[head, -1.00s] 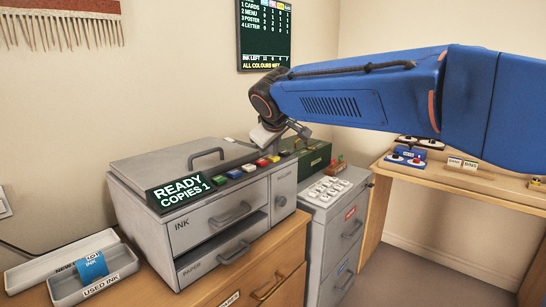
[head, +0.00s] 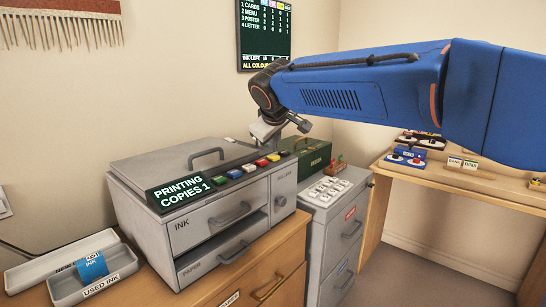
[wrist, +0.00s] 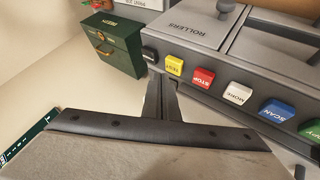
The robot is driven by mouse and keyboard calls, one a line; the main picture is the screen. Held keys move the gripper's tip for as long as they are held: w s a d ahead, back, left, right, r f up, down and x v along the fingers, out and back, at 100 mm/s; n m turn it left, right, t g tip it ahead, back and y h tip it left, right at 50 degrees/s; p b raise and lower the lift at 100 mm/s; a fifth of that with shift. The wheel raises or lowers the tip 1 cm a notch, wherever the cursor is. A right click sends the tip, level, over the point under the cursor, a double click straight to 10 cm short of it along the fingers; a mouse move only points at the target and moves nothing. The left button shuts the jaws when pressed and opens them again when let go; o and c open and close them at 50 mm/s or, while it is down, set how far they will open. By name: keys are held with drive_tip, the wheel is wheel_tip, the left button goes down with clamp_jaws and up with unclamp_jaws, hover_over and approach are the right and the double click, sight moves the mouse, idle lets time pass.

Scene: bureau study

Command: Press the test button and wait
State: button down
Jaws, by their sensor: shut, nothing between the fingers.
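The grey printer (head: 205,200) stands on a wooden cabinet; its display (head: 181,193) reads "PRINTING COPIES 1". The yellow TEST button (wrist: 175,66) sits in the button row between the red STOP button (wrist: 204,77) and a black button (wrist: 150,53). My gripper (wrist: 162,82) is shut and empty, with its fingertips near the TEST button in the wrist view. In the head view it hangs above the right end of the button row, apart from the buttons. The ink drawer (head: 212,222) and paper drawer (head: 215,253) are below.
A green box (head: 313,156) and a white keypad (head: 329,188) are on the grey cabinet at right. Ink trays (head: 108,282) lie at the left. A wall board (head: 264,36) hangs behind my arm. A wooden desk (head: 455,178) stands further right.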

sight(274, 157)
wheel_tip(274, 157, up, 6)
idle(0.7)
idle(0.4)
drive_tip(key=s+d+f+m+g, duration=0.1)
drive_tip(key=s+d+f, duration=0.35)
drive_tip(key=d, duration=0.25)
drive_tip(key=s+d+f+m+h, duration=0.1)
drive_tip(key=s+d+f+m, duration=0.15)
drive_tip(key=s+d, duration=0.45)
drive_tip(key=s+d+f+m+g, duration=0.1)
drive_tip(key=s+d+f, duration=0.3)
drive_tip(key=d, duration=0.4)
drive_tip(key=s+d+f+m+g, duration=0.1)
drive_tip(key=s+d+f, duration=0.4)
drive_tip(key=s+f, duration=0.5)
drive_tip(key=s+d+f+m+g, duration=0.1)
drive_tip(key=s+d+f+m, duration=0.3)
drive_tip(key=s+f, duration=0.5)
drive_tip(key=s+d, duration=0.1)
drive_tip(key=s, duration=0.3)
drive_tip(key=shift+d+f, duration=0.2)
drive_tip(key=shift+f, duration=0.2)
idle(1.7)
